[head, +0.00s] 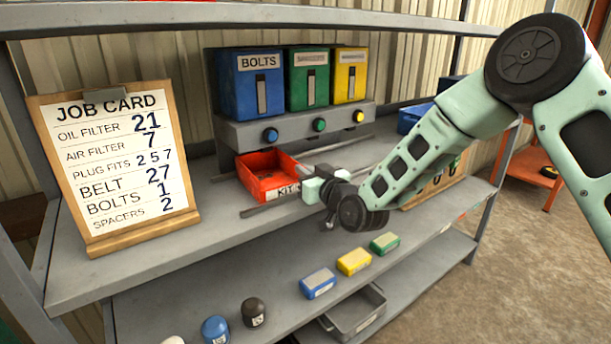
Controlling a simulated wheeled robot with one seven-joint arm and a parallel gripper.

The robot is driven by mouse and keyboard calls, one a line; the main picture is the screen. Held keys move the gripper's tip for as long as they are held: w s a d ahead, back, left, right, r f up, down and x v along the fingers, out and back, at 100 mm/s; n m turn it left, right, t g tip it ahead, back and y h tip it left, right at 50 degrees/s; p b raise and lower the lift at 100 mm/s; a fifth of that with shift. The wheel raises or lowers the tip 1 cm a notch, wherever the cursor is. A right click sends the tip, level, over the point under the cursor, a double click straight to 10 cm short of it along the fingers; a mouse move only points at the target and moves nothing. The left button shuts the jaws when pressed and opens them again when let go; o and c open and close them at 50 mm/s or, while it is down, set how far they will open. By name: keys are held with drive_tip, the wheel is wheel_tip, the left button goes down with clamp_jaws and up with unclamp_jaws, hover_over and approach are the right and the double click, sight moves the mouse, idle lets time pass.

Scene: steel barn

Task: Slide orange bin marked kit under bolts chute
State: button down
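The orange bin (254,186) marked KIT sits upright on the upper grey shelf, below the dispenser housing and roughly under its blue button (270,136). Its inside looks empty. The blue BOLTS chute (262,88) is the leftmost of three chutes, above the bin. My gripper (312,186) is low over the shelf at the bin's right front corner, partly hiding that end and the label. Whether it touches the bin, and whether its fingers are open or shut, I cannot tell.
Green (308,80) and yellow (350,75) chutes stand right of the blue one. A rail (280,203) lies along the shelf before the bin. A job card (115,165) on a stand is at left. Filters and small boxes (353,262) are on the lower shelf.

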drive_tip(key=shift+s+a, duration=0.15)
drive_tip(key=shift+a, duration=0.1)
drive_tip(key=c, duration=1.6)
unclamp_jaws()
drive_tip(key=shift+o, duration=0.2)
drive_tip(key=b+v, duration=0.4)
drive_tip(key=v, duration=1.3)
drive_tip(key=shift+d, duration=0.15)
drive_tip(key=shift+s+f, duration=0.1)
drive_tip(key=shift+s, duration=0.05)
